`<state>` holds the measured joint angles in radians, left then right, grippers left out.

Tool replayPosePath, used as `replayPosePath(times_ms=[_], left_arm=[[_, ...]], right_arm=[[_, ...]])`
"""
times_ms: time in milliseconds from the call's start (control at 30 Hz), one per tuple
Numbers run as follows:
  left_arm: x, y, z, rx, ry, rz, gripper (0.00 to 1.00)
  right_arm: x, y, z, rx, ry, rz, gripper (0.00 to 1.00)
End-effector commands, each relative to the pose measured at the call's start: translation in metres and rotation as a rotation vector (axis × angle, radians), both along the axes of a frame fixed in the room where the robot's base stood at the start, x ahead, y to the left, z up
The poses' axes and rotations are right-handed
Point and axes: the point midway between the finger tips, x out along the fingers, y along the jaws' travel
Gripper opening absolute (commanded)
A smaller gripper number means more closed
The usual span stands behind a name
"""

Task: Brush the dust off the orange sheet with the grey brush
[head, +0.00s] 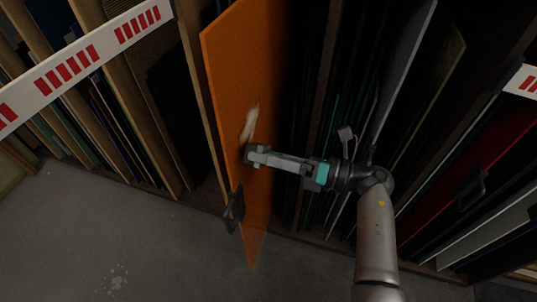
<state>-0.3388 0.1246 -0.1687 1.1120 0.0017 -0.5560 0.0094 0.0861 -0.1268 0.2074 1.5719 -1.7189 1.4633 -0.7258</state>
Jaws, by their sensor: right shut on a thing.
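The orange sheet (238,75) stands upright, pulled partly out of the rack, with its broad face towards my right arm. A pale, blurred streak that looks like dust (249,122) lies on its face. My right gripper (264,155) reaches in from the right, just below the streak. It is shut on a small grey thing at its tip, which appears to be the grey brush (249,153). The fingers hide much of it, and I cannot tell whether it touches the sheet. My left gripper is out of view.
A black handle (234,210) sits on the orange sheet's near edge. Racks of upright sheets stand on both sides, with a red sheet (487,160) at right. White rails with red marks (85,62) cross the racks.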

Motion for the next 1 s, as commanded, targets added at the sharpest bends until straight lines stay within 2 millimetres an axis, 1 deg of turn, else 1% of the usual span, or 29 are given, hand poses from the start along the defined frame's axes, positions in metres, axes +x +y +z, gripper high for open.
replayPosePath(times_ms=[1000], left_arm=[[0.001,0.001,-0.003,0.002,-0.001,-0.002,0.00]], right_arm=[[0.007,0.017,0.000,0.001,0.000,-0.001,0.37]])
